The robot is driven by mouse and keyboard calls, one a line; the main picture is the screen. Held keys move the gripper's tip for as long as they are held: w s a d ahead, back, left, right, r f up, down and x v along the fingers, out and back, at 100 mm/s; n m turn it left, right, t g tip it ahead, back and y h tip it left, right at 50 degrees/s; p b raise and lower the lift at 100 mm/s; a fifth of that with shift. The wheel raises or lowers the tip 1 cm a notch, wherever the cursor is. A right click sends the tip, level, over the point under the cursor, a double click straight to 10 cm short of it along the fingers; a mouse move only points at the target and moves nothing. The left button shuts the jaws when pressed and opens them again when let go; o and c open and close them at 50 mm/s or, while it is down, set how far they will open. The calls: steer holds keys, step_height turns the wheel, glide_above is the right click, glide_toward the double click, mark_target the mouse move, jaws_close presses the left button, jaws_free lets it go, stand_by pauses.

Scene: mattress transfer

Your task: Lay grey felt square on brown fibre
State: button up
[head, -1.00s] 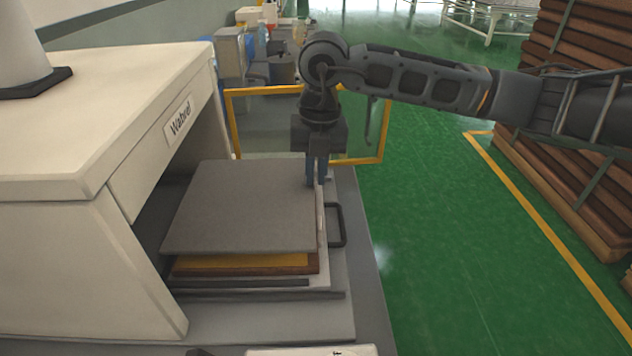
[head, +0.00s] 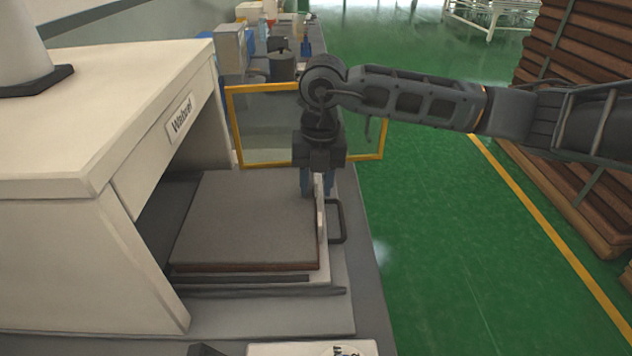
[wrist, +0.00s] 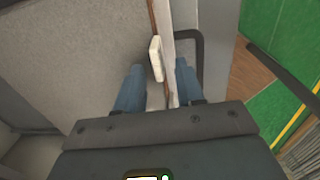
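The grey felt square (head: 245,220) lies flat on the stack in front of the white machine, with its left part near the machine's opening. A thin reddish-brown edge of the brown fibre (head: 250,267) shows under its front side; the rest is covered. My gripper (head: 317,190) is at the square's far right edge, pointing down. In the wrist view, its two blue fingers (wrist: 160,85) stand apart, with the felt (wrist: 75,60) on the left and a small white tab (wrist: 156,58) between and just beyond them. Nothing is seen gripped.
The white machine (head: 60,250) overhangs on the left. A black handle (head: 337,222) sticks out right of the stack. A yellow-framed clear panel (head: 265,125) stands behind my gripper. The green floor (head: 450,250) on the right is open.

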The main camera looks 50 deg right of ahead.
steer(key=shift+r, duration=0.1)
step_height(320, 180, up, 12)
steer(key=b, duration=0.1)
steer(key=shift+s+d+b, duration=0.2)
steer(key=shift+s+b, duration=0.1)
stand_by(0.3)
